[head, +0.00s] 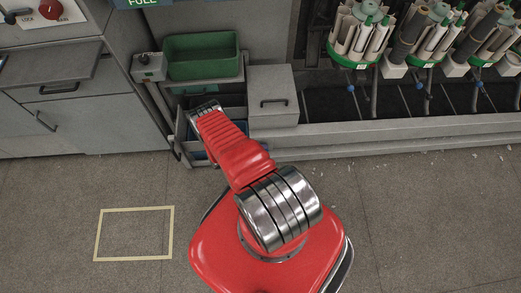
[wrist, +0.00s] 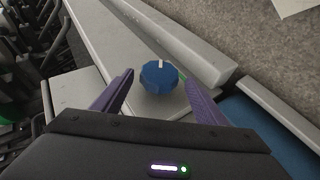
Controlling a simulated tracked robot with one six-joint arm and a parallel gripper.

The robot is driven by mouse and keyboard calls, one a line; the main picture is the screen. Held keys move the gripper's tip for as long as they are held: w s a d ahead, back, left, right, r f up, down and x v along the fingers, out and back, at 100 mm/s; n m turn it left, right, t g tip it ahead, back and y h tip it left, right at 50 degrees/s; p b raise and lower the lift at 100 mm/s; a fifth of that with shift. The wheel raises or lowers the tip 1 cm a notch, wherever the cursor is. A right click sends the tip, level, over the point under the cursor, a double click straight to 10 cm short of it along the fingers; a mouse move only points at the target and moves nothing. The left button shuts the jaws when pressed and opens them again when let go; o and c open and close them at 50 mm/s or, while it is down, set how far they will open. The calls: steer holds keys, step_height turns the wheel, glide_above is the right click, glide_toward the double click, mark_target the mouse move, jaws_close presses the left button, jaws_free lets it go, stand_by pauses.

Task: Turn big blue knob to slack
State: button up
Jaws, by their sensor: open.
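In the wrist view, the big blue knob (wrist: 158,80) has a scalloped rim and a white pointer mark, which points to the top of the picture. It sits on a grey surface (wrist: 120,48). My gripper (wrist: 158,75) is open, with one purple finger to the left of the knob and one to the right, and gaps show on both sides. I cannot tell how far the fingertips are above the knob. No scale or slack label is readable. In the head view, my arm reaches to the lower shelf area, and the knob cannot be made out there.
In the head view, a green bin (head: 202,57) stands above my arm's end, with a grey box (head: 272,97) to the right. Yarn-cone stands (head: 361,38) line the upper right. A yellow floor outline (head: 98,235) is at lower left; the floor around it is clear.

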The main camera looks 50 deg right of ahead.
steer(key=v, duration=1)
steer(key=shift+a, duration=0.2)
